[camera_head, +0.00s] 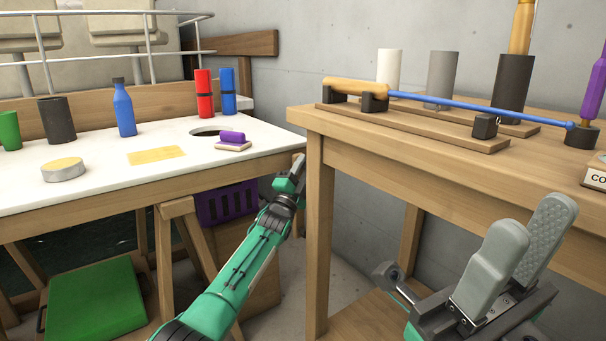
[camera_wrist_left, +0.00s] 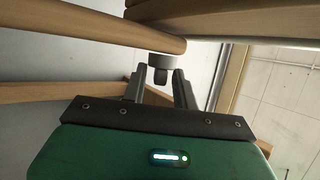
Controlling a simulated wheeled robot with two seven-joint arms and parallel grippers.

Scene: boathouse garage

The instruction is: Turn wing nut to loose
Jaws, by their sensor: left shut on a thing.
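My left gripper (camera_head: 297,166) reaches up to the edge of the wooden workbench (camera_head: 350,135), and its fingers are mostly hidden in the head view. In the left wrist view, its two fingers (camera_wrist_left: 158,82) stand on either side of a small dark part, which I take to be the wing nut (camera_wrist_left: 160,75). My right gripper (camera_head: 520,250) is open and empty, in front of the workbench.
The workbench holds a blue rod (camera_head: 460,107) with a wooden handle, several cylinders and a purple-handled tool (camera_head: 594,90). A white-topped table (camera_head: 100,185) at left carries a blue bottle (camera_head: 124,110), cans and a purple block (camera_head: 233,137). A purple crate (camera_head: 225,203) stands below.

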